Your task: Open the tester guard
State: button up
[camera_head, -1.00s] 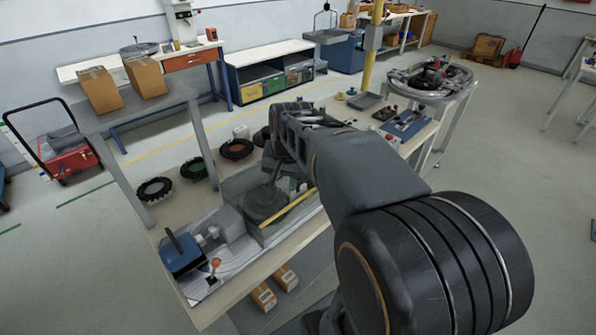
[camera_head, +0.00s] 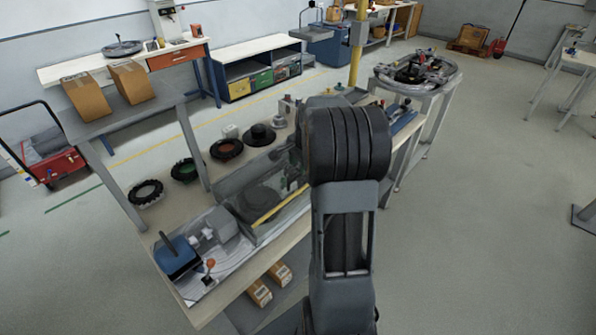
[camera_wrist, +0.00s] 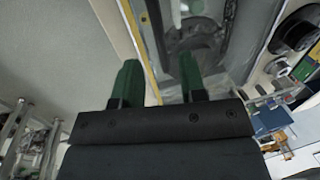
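The tester guard (camera_head: 238,187) is a clear, box-like cover on the bench, with a yellow bar (camera_head: 280,206) along its front edge. It looks closed over a dark round part. In the wrist view the yellow bar (camera_wrist: 148,62) runs up the picture just right of the left finger, and the guard (camera_wrist: 160,22) lies beyond the fingers. My gripper (camera_wrist: 160,72) is open, with two green fingers apart and nothing seen held. The bar appears between the fingers in the picture; I cannot tell the depth or any contact. My arm hides the gripper in the head view.
A blue lever device (camera_head: 178,257) stands left of the guard. Several dark rings, including one with an orange centre (camera_head: 226,149), lie behind it. A yellow post (camera_head: 357,55) rises at the bench's far end. A round fixture (camera_head: 418,70) stands beyond.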

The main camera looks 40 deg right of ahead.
aim_at(297, 175)
jog(key=shift+w+a+f, duration=0.1)
jog(key=shift+w+f, duration=0.1)
jog(key=shift+f, duration=0.85)
jog(key=shift+w+f, duration=0.2)
jog(key=shift+f, duration=0.85)
grip_shut()
